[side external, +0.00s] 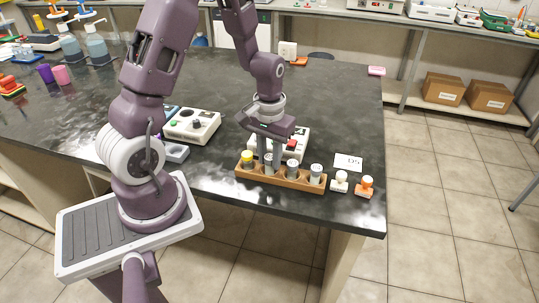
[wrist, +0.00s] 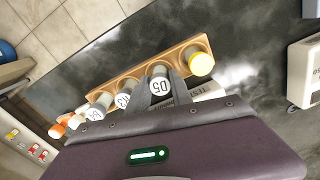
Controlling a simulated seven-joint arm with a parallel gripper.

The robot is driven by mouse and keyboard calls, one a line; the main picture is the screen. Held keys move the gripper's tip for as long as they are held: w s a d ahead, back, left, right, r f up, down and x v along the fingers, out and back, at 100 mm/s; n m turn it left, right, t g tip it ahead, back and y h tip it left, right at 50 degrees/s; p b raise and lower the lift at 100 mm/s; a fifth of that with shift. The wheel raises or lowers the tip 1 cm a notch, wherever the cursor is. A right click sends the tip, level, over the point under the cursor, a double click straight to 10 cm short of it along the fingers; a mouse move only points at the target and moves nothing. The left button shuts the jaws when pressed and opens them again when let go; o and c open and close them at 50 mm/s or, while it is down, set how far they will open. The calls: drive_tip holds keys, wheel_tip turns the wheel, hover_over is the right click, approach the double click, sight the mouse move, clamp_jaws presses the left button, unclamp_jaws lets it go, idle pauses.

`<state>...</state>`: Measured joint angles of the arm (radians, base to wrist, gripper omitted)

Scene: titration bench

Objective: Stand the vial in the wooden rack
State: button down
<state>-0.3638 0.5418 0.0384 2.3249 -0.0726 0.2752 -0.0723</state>
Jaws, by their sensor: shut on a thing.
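The wooden rack (side external: 283,180) lies along the front edge of the dark bench; it also shows in the wrist view (wrist: 128,68). My gripper (side external: 268,152) points down over the rack's second place from the left. In the wrist view its fingers (wrist: 163,88) are shut on a grey vial with a white cap marked D5 (wrist: 159,85). The vial looks upright, in line with the others and in or just over its hole; its lower end is hidden, so I cannot tell if it is seated. A yellow-capped vial (side external: 248,160) and two white-capped vials (side external: 292,166) (side external: 316,173) stand in the rack.
A white card marked D5 (side external: 347,161) lies right of the rack. Two stamp-like items, one pale (side external: 340,181) and one orange (side external: 365,187), stand at the rack's right end. A boxy device (side external: 291,144) sits close behind my gripper.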

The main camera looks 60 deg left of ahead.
drive_tip(key=shift+f, duration=0.2)
drive_tip(key=c, duration=1.1)
unclamp_jaws()
drive_tip(key=shift+o, duration=0.7)
drive_tip(key=o, duration=0.3)
drive_tip(key=shift+r, duration=3)
